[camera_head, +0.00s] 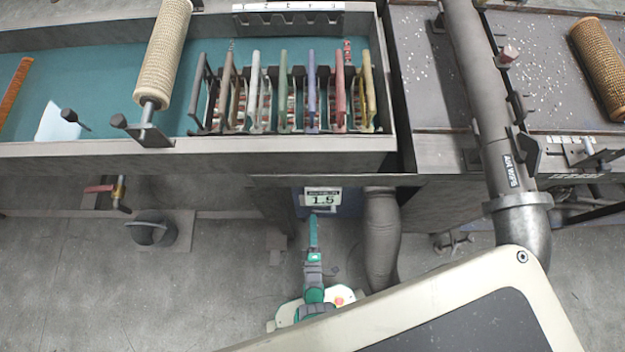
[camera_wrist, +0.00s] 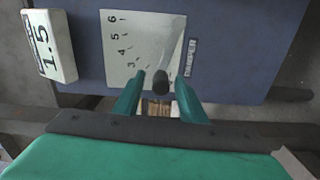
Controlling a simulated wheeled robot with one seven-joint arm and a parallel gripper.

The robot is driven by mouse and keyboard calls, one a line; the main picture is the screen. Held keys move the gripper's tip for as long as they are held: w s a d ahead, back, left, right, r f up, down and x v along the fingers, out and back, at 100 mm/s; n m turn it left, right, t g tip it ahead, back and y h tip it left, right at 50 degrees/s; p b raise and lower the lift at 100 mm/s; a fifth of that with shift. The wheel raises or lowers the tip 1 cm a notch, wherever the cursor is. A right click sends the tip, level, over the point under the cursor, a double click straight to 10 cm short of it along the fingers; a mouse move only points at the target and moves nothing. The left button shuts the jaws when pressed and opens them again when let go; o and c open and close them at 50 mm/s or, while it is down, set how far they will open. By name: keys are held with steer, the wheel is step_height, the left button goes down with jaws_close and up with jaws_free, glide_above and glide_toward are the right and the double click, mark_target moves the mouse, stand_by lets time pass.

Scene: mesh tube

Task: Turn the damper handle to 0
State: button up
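The damper handle (camera_wrist: 161,82) is a dark rounded knob in the wrist view, in front of a pale scale plate (camera_wrist: 125,45). The plate reads 6, 5, 4 and 3 from top down; lower marks, including 0, are hidden or unreadable. A "DAMPER" label (camera_wrist: 190,58) is to its right. My gripper (camera_wrist: 160,88) is open, with one green finger on each side of the handle and visible gaps between. In the head view my gripper (camera_head: 313,225) reaches to the blue panel (camera_head: 345,208) under the table; the handle is hidden there.
A "1.5" display (camera_head: 322,197) sits on the panel, also at left in the wrist view (camera_wrist: 48,46). A thick grey hose (camera_head: 380,235) hangs close right of my arm. The table's front edge (camera_head: 200,155) overhangs the panel. Floor to the left is mostly free.

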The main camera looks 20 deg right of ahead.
steer(key=v, duration=1)
steer(key=shift+s, duration=0.4)
steer(key=shift+a, duration=0.1)
